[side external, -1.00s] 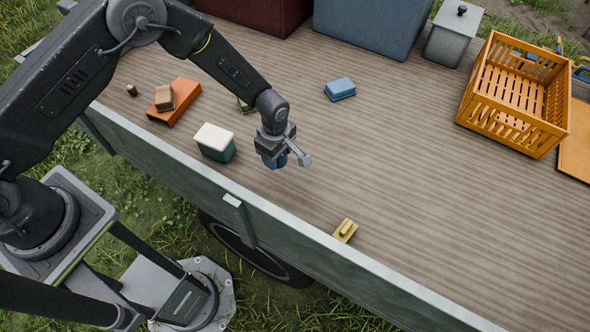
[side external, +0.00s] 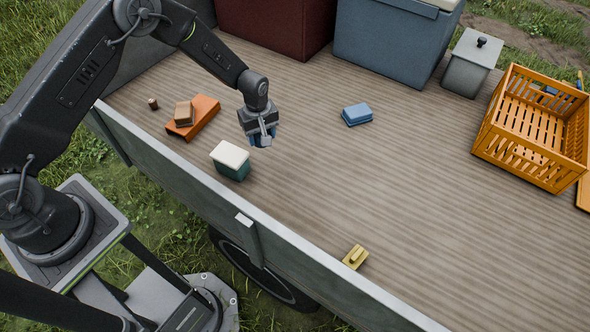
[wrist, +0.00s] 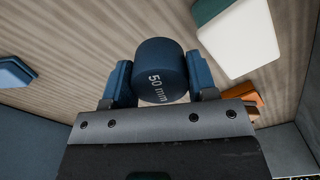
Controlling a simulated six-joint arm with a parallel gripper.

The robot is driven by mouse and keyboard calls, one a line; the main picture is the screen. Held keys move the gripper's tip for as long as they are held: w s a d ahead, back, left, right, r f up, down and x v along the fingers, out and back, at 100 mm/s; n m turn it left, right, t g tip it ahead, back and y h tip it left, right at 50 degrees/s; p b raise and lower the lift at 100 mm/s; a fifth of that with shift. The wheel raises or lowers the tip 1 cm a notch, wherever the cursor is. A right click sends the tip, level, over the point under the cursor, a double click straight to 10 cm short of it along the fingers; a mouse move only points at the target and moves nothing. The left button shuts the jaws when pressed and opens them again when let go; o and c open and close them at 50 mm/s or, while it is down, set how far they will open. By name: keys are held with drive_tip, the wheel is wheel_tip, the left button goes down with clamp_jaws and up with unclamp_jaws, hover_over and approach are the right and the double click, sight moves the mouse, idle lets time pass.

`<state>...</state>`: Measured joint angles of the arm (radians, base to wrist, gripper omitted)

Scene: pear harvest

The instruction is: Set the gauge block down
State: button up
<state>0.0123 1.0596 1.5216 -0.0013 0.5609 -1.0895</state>
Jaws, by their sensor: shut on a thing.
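The gauge block (wrist: 161,65) is a dark blue cylinder marked "50 mm" in the wrist view. My gripper (wrist: 160,82) is shut on it, with a blue finger on each side. In the side external view my gripper (side external: 261,140) points down over the wooden bed (side external: 330,190), behind and right of the white-lidded teal box. The block is mostly hidden there by the gripper, and I cannot tell whether it touches the boards.
The teal box (side external: 231,168) stands close to my gripper. An orange block (side external: 203,115) with a brown block (side external: 184,113) lies left. A blue block (side external: 357,114) and a yellow block (side external: 355,257) lie apart. An orange crate (side external: 530,150) stands right. The middle boards are clear.

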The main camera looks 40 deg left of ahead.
hover_over(295, 173)
wheel_tip(295, 173, down, 6)
drive_tip(key=shift+f, duration=2.05)
drive_tip(key=shift+f, duration=0.2)
drive_tip(key=o, duration=0.9)
drive_tip(key=shift+o, duration=0.2)
